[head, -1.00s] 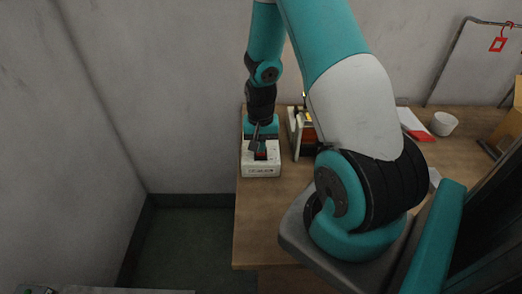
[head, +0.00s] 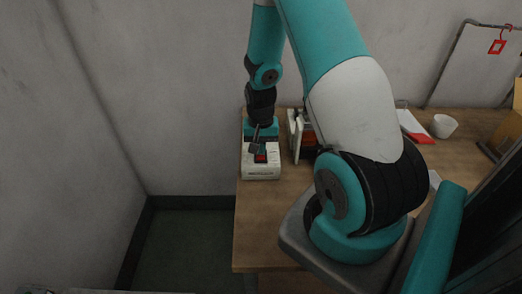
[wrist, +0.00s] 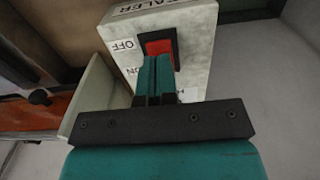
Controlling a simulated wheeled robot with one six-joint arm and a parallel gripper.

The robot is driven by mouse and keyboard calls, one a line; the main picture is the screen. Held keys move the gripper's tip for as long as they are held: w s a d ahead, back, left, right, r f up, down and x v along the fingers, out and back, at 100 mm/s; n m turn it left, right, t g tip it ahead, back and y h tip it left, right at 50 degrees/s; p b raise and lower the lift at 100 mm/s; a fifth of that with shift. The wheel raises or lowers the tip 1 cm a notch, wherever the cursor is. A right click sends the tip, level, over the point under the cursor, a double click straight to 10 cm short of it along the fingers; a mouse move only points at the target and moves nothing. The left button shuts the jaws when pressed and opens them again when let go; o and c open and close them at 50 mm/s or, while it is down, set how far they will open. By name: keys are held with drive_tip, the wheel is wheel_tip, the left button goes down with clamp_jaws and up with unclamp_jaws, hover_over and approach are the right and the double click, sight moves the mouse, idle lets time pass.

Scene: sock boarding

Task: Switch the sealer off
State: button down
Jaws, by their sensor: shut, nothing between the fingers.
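The sealer's white switch box (head: 262,173) stands at the left end of the table. In the wrist view the box (wrist: 195,40) carries the words SEALER, OFF and ON. Its red rocker switch (wrist: 161,45) sits in a dark frame, and it also shows in the head view (head: 260,158). My gripper (wrist: 155,62) is shut and empty, its fingertips in front of the switch's ON-side end and hiding part of it. In the head view my gripper (head: 257,146) is just above the switch. I cannot tell whether they touch, or which way the rocker is tilted.
A white-and-dark unit with an orange-red part (head: 304,135) stands close to the right of the box. A white cup (head: 444,125) and a red-and-white item (head: 414,128) lie farther right. My arm covers much of the table. Walls close in behind and left.

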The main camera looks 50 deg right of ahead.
drive_tip(key=shift+r+p, duration=2.25)
drive_tip(key=shift+r, duration=0.75)
